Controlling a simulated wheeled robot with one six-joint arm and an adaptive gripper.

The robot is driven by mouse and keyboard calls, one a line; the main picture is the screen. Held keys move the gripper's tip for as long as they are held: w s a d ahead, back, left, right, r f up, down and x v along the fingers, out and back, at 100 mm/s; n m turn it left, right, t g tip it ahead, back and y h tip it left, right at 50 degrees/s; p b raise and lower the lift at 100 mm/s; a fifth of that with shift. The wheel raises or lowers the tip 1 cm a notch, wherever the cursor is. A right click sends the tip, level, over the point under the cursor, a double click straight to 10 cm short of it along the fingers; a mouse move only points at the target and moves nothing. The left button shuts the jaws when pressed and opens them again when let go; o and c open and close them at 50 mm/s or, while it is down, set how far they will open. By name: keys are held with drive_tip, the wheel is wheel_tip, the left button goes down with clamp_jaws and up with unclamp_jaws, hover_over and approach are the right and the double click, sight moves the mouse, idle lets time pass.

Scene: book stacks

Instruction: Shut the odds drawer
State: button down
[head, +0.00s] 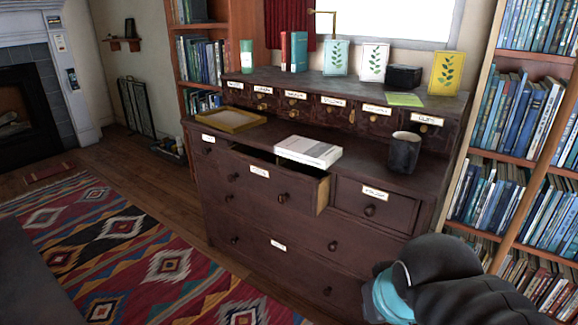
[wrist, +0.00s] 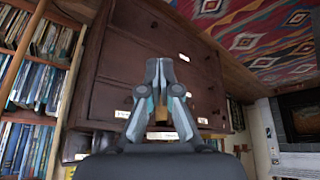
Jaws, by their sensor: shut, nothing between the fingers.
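A dark wooden chest of drawers (head: 310,235) stands against the wall. Its wide middle upper drawer (head: 262,190) is pulled out; the label on its front is too small to read surely. The drawer's pale side wall shows at its right end, and its dark inside shows behind the front. In the wrist view my gripper (wrist: 159,64) has its fingers together, empty, in front of the chest, which appears turned (wrist: 125,62). In the head view only my arm and a teal band show at lower right, apart from the drawer; the fingertips are hidden there.
A white book (head: 308,151) lies on the chest top near the open drawer. A dark mug (head: 404,152) and a yellow tray (head: 229,120) stand on the same top. A bookcase (head: 530,165) rises at the right. A patterned rug (head: 130,240) covers the floor at left.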

drive_tip(key=w+d+n+g+h+b, duration=0.2)
drive_tip(key=w+n+h, duration=0.2)
drive_tip(key=w+n, duration=0.5)
drive_tip(key=n+t+h+b, duration=0.3)
drive_tip(key=n+t+h, duration=0.6)
drive_tip(key=n, duration=1)
approach(272, 170)
drive_tip(key=shift+t+y, duration=0.8)
drive_tip(key=shift+y, duration=0.1)
drive_tip(key=x, duration=0.4)
drive_tip(key=s+d+x, duration=0.1)
drive_tip(key=x, duration=0.2)
drive_tip(key=shift+d+r, duration=0.1)
drive_tip(key=shift+w, duration=0.1)
drive_tip(key=shift+p+x, duration=0.55)
drive_tip(key=shift+x, duration=1.9)
